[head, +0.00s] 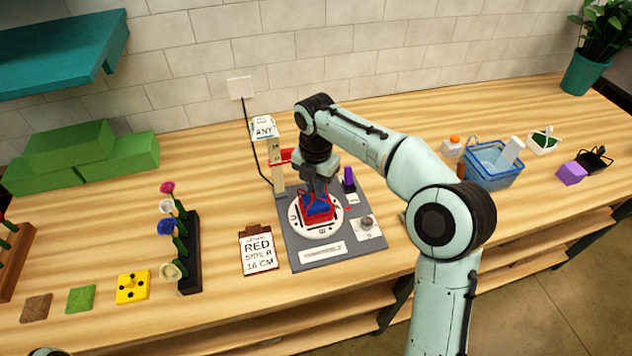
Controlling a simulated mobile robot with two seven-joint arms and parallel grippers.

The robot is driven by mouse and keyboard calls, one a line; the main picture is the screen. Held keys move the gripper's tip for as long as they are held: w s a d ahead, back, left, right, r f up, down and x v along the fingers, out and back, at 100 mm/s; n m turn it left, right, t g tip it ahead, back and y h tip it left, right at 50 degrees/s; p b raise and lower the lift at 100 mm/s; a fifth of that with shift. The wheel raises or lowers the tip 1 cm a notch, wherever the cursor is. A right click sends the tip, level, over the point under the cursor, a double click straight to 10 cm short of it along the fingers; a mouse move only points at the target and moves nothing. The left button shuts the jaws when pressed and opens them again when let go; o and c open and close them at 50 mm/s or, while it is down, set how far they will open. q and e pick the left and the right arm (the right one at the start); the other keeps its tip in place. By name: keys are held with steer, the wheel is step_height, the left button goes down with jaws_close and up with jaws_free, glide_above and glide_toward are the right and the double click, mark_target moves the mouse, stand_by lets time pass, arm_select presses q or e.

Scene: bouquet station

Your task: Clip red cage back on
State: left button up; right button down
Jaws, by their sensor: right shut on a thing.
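The red cage (318,198) is on top of a blue block (318,213) with red at its sides, in the middle of a white round plate (299,227). The plate sits on a grey station board (350,243). My right gripper (318,192) points down from above and is shut on the red cage, at the block. The fingers and wrist hide part of the cage, so I cannot tell if it is seated on the block.
A post with an "ANY" sign (263,128) stands behind the plate. A "RED" clipboard (258,250) and a flower rack (188,255) are left. A blue basket (492,177) is right.

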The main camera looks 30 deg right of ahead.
arm_select(q)
steer(key=shift+w+r+p, duration=0.35)
steer(key=shift+r, duration=0.05)
arm_select(e)
steer(key=shift+f, duration=0.1)
stand_by(1.1)
arm_select(q)
steer(key=shift+w+r, duration=0.3)
steer(key=shift+r, duration=0.05)
arm_select(e)
steer(key=shift+f, duration=0.2)
stand_by(1.0)
steer(key=c, duration=0.7)
jaws_free()
steer(key=shift+o, duration=0.2)
steer(key=shift+r+p, duration=1.5)
steer(key=shift+r, duration=0.8)
arm_select(q)
steer(key=shift+t, duration=0.3)
steer(key=w+r, duration=0.3)
steer(key=shift+w+r, duration=0.15)
steer(key=shift+w, duration=0.15)
arm_select(e)
steer(key=shift+w, duration=0.1)
